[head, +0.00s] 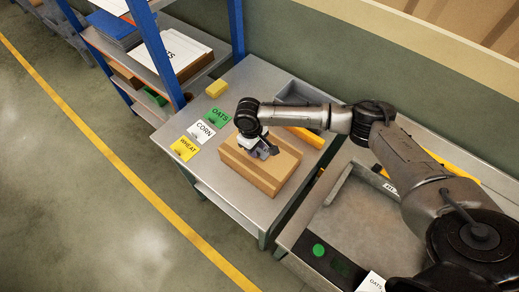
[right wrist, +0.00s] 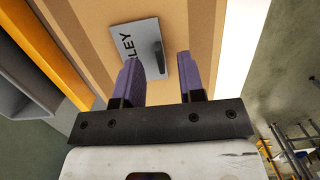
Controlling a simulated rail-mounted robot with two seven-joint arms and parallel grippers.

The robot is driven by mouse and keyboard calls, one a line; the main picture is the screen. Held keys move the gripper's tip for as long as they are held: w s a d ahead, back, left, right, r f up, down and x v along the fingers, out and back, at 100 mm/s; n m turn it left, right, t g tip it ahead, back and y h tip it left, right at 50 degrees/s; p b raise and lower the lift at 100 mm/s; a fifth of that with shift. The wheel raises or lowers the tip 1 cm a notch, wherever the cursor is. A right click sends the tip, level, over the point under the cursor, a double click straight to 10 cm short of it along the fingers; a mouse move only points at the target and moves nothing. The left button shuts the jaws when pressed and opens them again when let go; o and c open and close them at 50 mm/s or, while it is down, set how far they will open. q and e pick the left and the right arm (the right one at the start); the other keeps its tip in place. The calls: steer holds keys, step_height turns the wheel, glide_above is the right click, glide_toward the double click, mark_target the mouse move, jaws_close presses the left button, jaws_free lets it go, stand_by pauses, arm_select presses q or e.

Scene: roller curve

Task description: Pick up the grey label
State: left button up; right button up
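The grey label (right wrist: 148,50) lies on top of the cardboard box (head: 258,177); its black print reads "LEY" where it shows. A small dark upright piece stands on the label between my fingers in the right wrist view. My right gripper (right wrist: 158,62) is open, its two purple fingers apart and over the label's near edge. Whether the fingers touch the label I cannot tell. In the head view my right gripper (head: 265,152) is over the box and largely hides the label. My left gripper is not in view.
Green OATS (head: 218,116), white CORN (head: 202,131) and yellow WHEAT (head: 185,148) labels lie left of the box on the metal table (head: 220,185). A yellow block (head: 216,88), grey tray (head: 290,90) and orange piece (head: 307,138) are nearby. A blue-posted shelf (head: 157,50) stands behind left.

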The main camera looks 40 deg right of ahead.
steer(key=shift+s+f, duration=0.1)
steer(key=shift+f, duration=0.7)
jaws_close()
